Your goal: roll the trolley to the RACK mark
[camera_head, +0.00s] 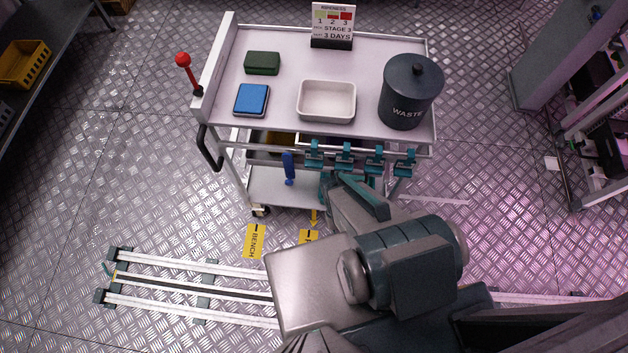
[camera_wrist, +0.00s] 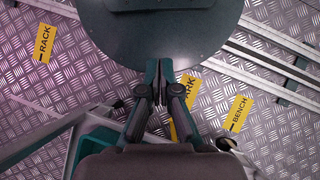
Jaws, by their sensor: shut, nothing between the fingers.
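The trolley (camera_head: 280,100) is a pale grey two-tier cart standing beyond my arm, with a dark handle (camera_head: 208,150) at its left end. The RACK mark (camera_wrist: 45,42) is a yellow floor label at the upper left of the wrist view; I do not see it in the head view. My gripper (camera_wrist: 160,68) is shut and empty, pointing down over the floor. In the head view it is largely hidden by my arm, close to the trolley's near side. I cannot tell whether it touches the trolley.
The BENCH mark (camera_head: 254,240) and a partly covered mark ending in "RK" (camera_wrist: 184,118) lie on the floor. Rails (camera_head: 190,283) run along the front. The trolley carries a waste bin (camera_head: 408,95), white tray (camera_head: 326,100) and sign (camera_head: 332,22). Racks stand at both sides.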

